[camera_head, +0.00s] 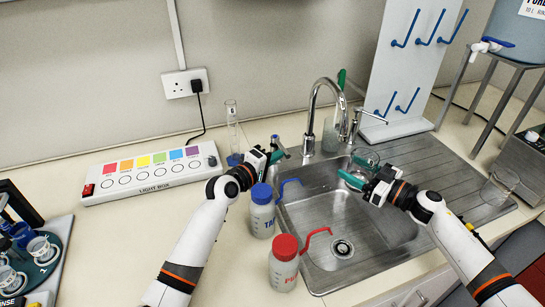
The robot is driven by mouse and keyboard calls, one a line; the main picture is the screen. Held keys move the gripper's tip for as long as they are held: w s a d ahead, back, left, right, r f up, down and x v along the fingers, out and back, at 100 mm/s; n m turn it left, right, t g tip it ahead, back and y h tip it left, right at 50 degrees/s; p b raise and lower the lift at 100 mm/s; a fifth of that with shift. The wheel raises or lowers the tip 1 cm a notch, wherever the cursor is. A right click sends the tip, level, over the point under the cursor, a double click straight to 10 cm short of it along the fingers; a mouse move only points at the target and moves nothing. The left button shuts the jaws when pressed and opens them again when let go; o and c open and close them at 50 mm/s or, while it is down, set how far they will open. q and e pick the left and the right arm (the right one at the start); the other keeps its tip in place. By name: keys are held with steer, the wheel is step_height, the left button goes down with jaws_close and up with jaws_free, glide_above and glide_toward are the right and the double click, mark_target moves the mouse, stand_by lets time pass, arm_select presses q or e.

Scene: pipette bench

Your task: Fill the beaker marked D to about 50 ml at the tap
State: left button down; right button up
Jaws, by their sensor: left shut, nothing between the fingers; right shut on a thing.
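A clear glass beaker (366,159) is in my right gripper (354,174), over the back of the steel sink (322,215). Its marking and any water in it cannot be made out. The curved tap (312,105) stands behind the sink, and its spout end is close above and left of this beaker; I cannot tell whether water runs. My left gripper (281,149) is shut and empty beside the tap's base, at the sink's back left edge. Another clear beaker (499,187) stands on the draining board at the right; I see no letter on it.
A blue-capped bottle (262,216) and a red-capped bottle (283,267) stand at the sink's left edge. A glass cylinder (232,125), a light box (150,172) and a peg rack (405,70) are behind. A tank (520,30) stands back right.

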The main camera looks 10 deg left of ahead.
arm_select(q)
steer(key=shift+d, duration=0.2)
step_height(320, 180, up, 10)
steer(key=shift+a, duration=0.15)
arm_select(e)
steer(key=shift+w+d, duration=0.1)
steer(key=shift+d, duration=0.05)
stand_by(0.4)
